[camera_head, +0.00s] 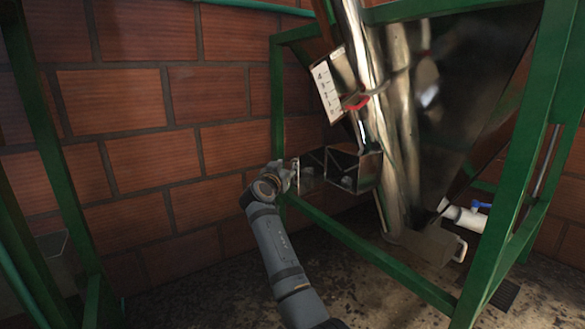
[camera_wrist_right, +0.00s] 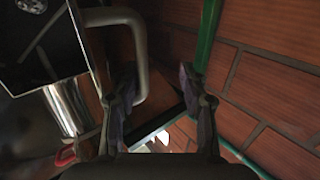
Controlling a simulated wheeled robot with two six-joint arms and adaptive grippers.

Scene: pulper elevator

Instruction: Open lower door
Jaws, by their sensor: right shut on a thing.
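A shiny metal box-like outlet (camera_head: 352,168) with a dark inside sits at mid height on the machine. My right gripper (camera_head: 312,168) is at its left side. The right wrist view shows a grey U-shaped handle (camera_wrist_right: 141,55) beside metal parts, its lower bend between the fingers of the right gripper (camera_wrist_right: 160,85) and close to the left finger. The right gripper is shut on this handle; the exact contact is hard to see. A lower metal box (camera_head: 428,246) with a pale handle (camera_head: 460,250) is near the floor, apart from the gripper. My left gripper is not in view.
Green frame posts (camera_head: 510,200) and a low green rail (camera_head: 375,255) surround the machine. A steel pipe (camera_head: 375,110) with a white scale (camera_head: 327,92) runs down beside the outlet. A brick wall (camera_head: 140,100) stands behind. The floor at the front is open.

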